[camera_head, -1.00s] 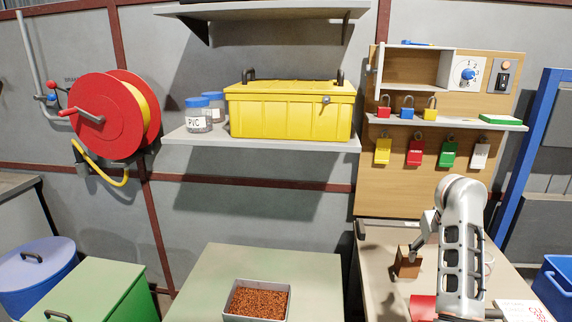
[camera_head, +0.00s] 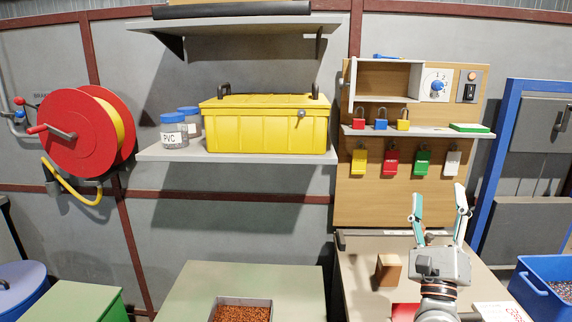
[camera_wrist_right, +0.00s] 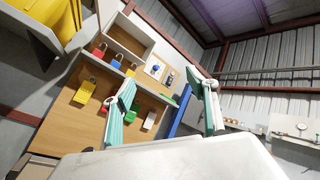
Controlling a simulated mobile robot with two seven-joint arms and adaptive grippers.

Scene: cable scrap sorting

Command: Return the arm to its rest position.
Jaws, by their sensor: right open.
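My right gripper (camera_head: 440,215) stands raised at the lower right of the head view, fingers pointing up. Its two teal and white fingers are spread wide with nothing between them. It is in front of the wooden padlock board (camera_head: 400,205), above the right bench. In the right wrist view the open fingers (camera_wrist_right: 165,108) frame the board's edge and the far wall. My left gripper does not show in either view.
A wooden block (camera_head: 388,271) stands on the right bench (camera_head: 358,290), left of my gripper. A blue bin (camera_head: 540,285) is at the right. A tray of copper granules (camera_head: 243,303) sits on the middle bench. A yellow toolbox (camera_head: 265,128) is on the shelf.

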